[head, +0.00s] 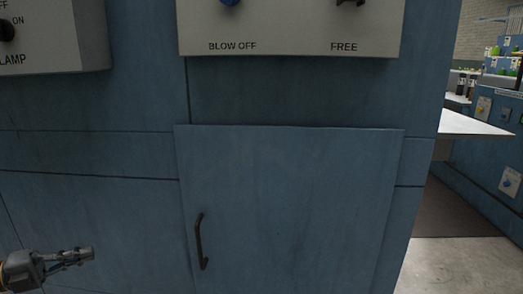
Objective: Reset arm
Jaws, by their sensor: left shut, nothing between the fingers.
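My left gripper (82,254) shows at the lower left of the head view, pointing right. It is shut and empty, in front of the blue cabinet front (90,210) and left of the door handle, apart from it. My right gripper is not in view.
A blue cabinet door (300,190) with a dark curved handle (201,242) is closed ahead. Above it is a control box (290,28) marked BLOW OFF and FREE. A LAMP switch box (55,38) is at the upper left. Open floor (460,265) shows at the right, beyond the cabinet edge.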

